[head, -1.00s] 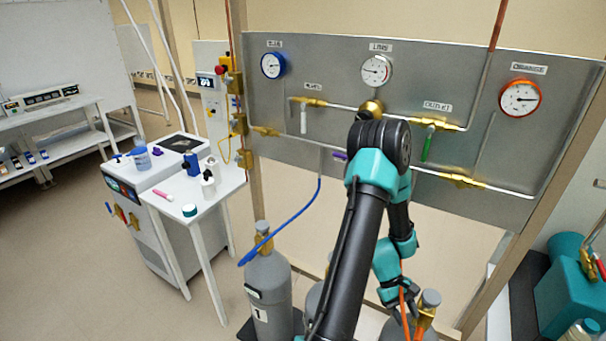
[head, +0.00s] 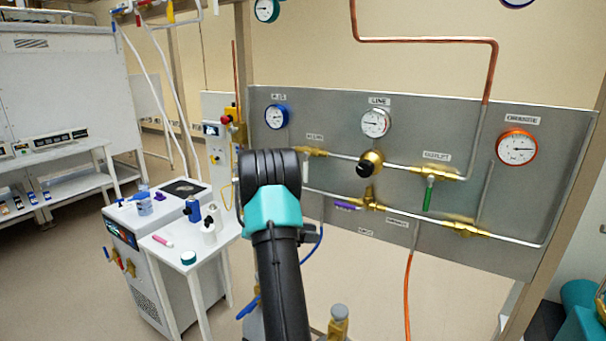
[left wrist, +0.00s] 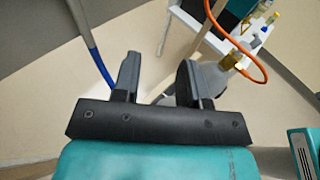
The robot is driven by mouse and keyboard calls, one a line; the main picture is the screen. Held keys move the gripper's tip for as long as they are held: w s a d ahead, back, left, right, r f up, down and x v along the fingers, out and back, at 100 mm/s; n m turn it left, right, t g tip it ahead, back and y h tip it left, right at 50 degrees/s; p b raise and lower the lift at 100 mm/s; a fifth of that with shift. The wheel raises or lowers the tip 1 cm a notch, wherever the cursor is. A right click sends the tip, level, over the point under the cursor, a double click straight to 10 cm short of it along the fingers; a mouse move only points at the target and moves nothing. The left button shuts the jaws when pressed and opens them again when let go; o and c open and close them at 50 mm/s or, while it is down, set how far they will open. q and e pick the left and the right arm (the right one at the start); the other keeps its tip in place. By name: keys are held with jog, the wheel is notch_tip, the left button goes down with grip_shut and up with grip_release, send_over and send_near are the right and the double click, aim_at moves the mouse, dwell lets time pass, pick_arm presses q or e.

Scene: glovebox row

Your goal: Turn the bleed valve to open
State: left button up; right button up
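A grey metal panel (head: 322,114) carries valves and gauges. A valve with a purple handle (head: 345,205) lies along the lower pipe, its handle level. A valve with a green handle (head: 428,197) hangs straight down at the right. A gold regulator with a black knob (head: 366,167) is at the panel's middle. The small labels are too blurred for me to tell which valve is the bleed. My left gripper (left wrist: 157,80) is open and empty in the left wrist view; in the head view my arm link hides it. My right gripper is out of view.
A blue hose (left wrist: 98,57) runs left of the left fingers, and an orange hose (left wrist: 252,65) curves at the right. A grey cylinder (left wrist: 212,76) stands behind the right finger. A white cart (head: 205,240) with bottles stands left of the panel.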

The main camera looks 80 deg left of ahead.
aim_at(306, 172)
pick_arm(q)
jog(key=s+a+r+n+t+y, duration=0.1)
jog(key=s+a+r+y, duration=0.1)
jog(key=s+r, duration=0.6)
jog(key=s+a+r+n+t+y, duration=0.1)
jog(key=s+a+r+n+y, duration=0.1)
jog(key=s+r, duration=0.7)
jog(key=shift+r+y, duration=0.3)
jog(key=shift+r, duration=0.1)
jog(key=x, duration=1.7)
jog(key=shift+w+r, duration=0.15)
jog(key=shift+w, duration=0.05)
grip_shut()
